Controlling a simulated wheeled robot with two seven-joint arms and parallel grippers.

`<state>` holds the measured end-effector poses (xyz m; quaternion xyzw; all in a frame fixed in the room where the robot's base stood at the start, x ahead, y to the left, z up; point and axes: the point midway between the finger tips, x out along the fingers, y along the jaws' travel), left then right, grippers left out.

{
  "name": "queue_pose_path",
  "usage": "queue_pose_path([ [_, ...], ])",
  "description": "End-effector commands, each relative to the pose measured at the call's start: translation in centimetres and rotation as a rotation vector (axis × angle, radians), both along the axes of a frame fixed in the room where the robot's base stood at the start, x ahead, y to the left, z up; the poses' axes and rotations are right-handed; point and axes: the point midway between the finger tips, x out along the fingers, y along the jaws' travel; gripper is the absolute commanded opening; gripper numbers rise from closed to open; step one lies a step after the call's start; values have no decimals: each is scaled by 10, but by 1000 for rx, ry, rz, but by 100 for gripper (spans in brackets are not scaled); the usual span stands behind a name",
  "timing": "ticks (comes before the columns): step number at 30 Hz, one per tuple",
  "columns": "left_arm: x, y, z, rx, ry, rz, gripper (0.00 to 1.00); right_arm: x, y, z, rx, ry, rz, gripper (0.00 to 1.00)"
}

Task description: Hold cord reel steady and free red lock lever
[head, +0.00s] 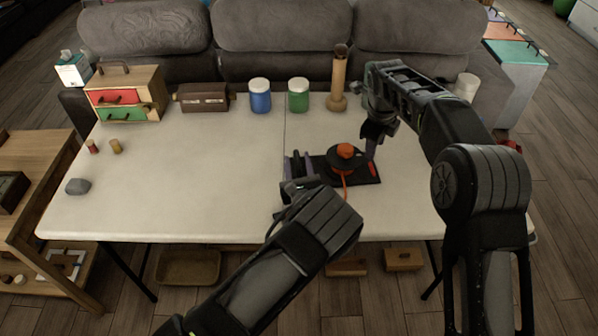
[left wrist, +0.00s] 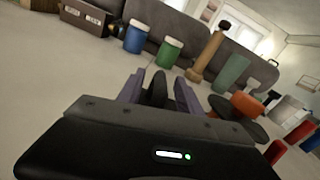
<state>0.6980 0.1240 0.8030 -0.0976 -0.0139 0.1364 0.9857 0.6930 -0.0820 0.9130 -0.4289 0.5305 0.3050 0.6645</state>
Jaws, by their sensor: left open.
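The cord reel (head: 333,165) has an orange-red hub (head: 346,151) and sits on a black base near the table's front right. An orange cord hangs from its front. A red lever (head: 373,169) shows at the base's right side. My left gripper (head: 298,165) is open with purple fingers, just left of the reel; dark parts show between its fingers. In the left wrist view the orange hub (left wrist: 247,105) is right of the fingers (left wrist: 157,88). My right gripper (head: 371,145) points down close above the red lever; its jaw gap is hidden, and contact cannot be told.
At the back of the white table (head: 190,190) stand a drawer box (head: 126,93), a brown case (head: 202,97), a blue jar (head: 260,96), a green jar (head: 298,96) and a wooden cylinder (head: 339,80). A grey stone (head: 77,186) lies left. The table's middle left is clear.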

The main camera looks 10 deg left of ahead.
Motion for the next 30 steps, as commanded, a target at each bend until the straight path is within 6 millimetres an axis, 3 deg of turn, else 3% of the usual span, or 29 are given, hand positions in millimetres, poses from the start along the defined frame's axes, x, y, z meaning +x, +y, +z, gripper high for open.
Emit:
queue_pose_path([
  [12, 11, 3, 0, 1, 1, 0, 42, 0, 0, 0, 0, 0, 0, 36],
  [27, 11, 3, 0, 1, 0, 0, 2, 0, 0, 0, 0, 0, 0, 36],
  [30, 11, 3, 0, 1, 0, 0, 0, 0, 0, 0, 0, 0, 0, 36],
])
